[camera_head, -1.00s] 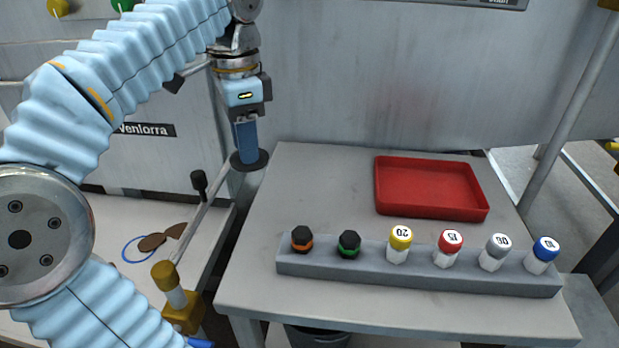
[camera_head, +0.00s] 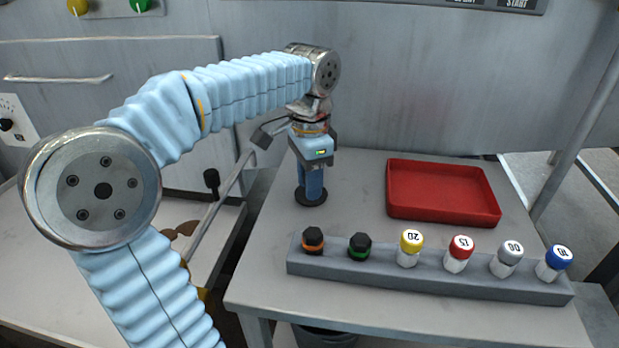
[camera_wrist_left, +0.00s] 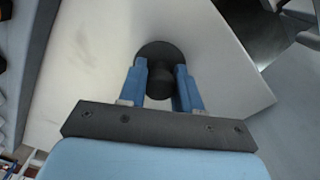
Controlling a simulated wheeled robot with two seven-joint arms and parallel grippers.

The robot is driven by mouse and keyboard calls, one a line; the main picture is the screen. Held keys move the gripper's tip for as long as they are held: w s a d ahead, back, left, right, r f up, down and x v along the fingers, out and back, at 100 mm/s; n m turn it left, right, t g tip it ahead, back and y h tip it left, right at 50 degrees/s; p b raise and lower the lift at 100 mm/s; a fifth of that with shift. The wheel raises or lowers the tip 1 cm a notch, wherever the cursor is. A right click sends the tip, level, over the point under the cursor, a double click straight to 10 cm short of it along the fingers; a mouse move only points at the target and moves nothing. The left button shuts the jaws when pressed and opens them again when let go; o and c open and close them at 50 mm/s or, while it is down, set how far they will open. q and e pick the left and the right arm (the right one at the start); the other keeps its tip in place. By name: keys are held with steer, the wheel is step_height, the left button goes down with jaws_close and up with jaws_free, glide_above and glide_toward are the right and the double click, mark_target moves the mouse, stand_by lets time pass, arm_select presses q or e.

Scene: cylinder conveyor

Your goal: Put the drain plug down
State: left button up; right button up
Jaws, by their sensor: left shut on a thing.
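The drain plug (camera_head: 311,197) is a dark round disc with a knob. It is at the tips of my left gripper (camera_head: 311,183), over the left part of the grey table, left of the red tray. In the left wrist view the plug's black disc and knob (camera_wrist_left: 158,82) sit between the two blue fingers of the left gripper (camera_wrist_left: 160,88), which is shut on the knob. The disc is at or just above the table top; I cannot tell whether it touches. My right gripper is not in view.
A red tray (camera_head: 442,217) stands at the back right of the grey table (camera_head: 265,275). A grey rack (camera_head: 435,284) with several capped vials runs along the front. A lever rod (camera_head: 215,215) stands left of the table. Bare table lies between plug and tray.

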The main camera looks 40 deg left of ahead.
arm_select(q)
steer(key=shift+f, duration=0.1)
steer(key=o, duration=1.1)
step_height(320, 180, up, 12)
steer(key=shift+r, duration=0.15)
